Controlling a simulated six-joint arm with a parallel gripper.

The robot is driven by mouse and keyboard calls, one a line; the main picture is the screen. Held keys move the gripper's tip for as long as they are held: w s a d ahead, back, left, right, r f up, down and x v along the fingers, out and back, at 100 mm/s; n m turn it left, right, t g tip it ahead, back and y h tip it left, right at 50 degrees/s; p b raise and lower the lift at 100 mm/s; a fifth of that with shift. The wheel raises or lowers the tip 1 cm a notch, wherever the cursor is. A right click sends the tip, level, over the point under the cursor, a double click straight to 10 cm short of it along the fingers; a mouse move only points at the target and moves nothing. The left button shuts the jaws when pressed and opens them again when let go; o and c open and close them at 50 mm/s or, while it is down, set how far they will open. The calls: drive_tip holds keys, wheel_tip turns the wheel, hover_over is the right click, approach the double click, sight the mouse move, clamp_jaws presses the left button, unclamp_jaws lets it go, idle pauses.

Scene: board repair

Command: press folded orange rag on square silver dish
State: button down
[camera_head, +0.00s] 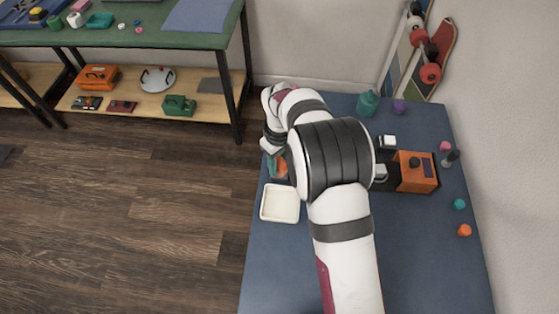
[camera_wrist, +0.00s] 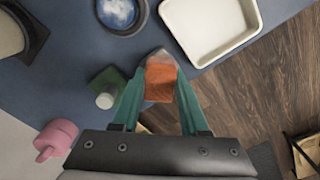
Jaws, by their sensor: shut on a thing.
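My gripper (camera_wrist: 159,85) has teal fingers and is shut on the folded orange rag (camera_wrist: 160,83) in the wrist view, low over the blue table. A small grey, pointed edge (camera_wrist: 158,54) shows just beyond the rag, between the fingertips. It may be a corner of the square silver dish, but most of it is hidden and I cannot tell whether the rag touches it. In the head view my arm covers most of the gripper. A bit of orange (camera_head: 282,167) shows beside a teal finger at the table's left edge.
A cream square tray (camera_head: 280,219) lies near the gripper. The wrist view also shows a dark round dish (camera_wrist: 142,22), a green block (camera_wrist: 103,78) with a white cylinder, and a pink object (camera_wrist: 60,133). An orange box (camera_head: 415,182) stands to the right.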

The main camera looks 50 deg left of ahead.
sight(282, 163)
drive_tip(key=shift+f, duration=0.45)
idle(1.0)
drive_tip(key=shift+r, duration=3.55)
drive_tip(key=shift+w+d+r, duration=0.2)
drive_tip(key=shift+w, duration=0.1)
drive_tip(key=w+d+r+m, duration=0.45)
drive_tip(key=w+d, duration=0.25)
drive_tip(key=d, duration=0.3)
drive_tip(key=w+d+r+m, duration=0.4)
drive_tip(key=w+d+r, duration=0.2)
drive_tip(key=d, duration=0.3)
drive_tip(key=s+d+r+m, duration=0.1)
drive_tip(key=d+r+m, duration=0.3)
drive_tip(key=d, duration=0.8)
drive_tip(key=s+d+r+m, duration=0.1)
drive_tip(key=d+r+m, duration=0.3)
drive_tip(key=d, duration=0.8)
drive_tip(key=shift+r+m, duration=0.4)
drive_tip(key=shift+m, duration=0.55)
